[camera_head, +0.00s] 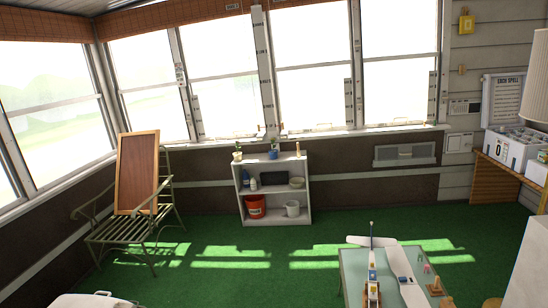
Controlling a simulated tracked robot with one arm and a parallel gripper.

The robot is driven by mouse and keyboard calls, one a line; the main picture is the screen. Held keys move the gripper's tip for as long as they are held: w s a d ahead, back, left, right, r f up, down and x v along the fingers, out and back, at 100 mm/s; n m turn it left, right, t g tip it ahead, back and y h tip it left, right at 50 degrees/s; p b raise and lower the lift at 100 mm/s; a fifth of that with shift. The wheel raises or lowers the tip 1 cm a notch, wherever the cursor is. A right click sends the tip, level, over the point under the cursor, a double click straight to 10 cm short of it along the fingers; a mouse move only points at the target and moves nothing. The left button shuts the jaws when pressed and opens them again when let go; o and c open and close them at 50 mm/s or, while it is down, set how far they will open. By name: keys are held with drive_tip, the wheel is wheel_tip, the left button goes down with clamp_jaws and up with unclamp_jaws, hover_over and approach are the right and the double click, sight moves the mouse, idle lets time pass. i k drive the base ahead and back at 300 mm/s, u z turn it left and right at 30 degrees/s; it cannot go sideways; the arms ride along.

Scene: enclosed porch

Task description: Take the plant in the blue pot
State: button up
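A small green plant (273,142) stands in a blue pot (273,154) on top of the white shelf unit (273,161) by the far wall under the windows. Another plant in a light pot (238,155) stands to its left on the same top. A small upright object (298,149), too small to make out, stands at the right end. The blue pot is well across the room from the camera. My gripper does not show in this view.
A green metal bench (125,230) with a framed brown board (138,173) stands left. A glass-topped table (352,270) holding a model plane (371,278) is at front right. A red bucket (256,207) sits low in the shelf. Green floor (215,285) is open before it.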

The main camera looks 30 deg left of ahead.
sight(273, 153)
drive_tip(key=u, duration=0.2)
drive_tip(key=i, duration=0.45)
drive_tip(key=u, duration=0.55)
drive_tip(key=i, duration=1.25)
drive_tip(key=u, duration=0.8)
drive_tip(key=i, duration=2.75)
drive_tip(key=z, duration=0.3)
drive_tip(key=i, duration=1.3)
drive_tip(key=z, duration=1)
drive_tip(key=i, duration=1.25)
drive_tip(key=z, duration=0.5)
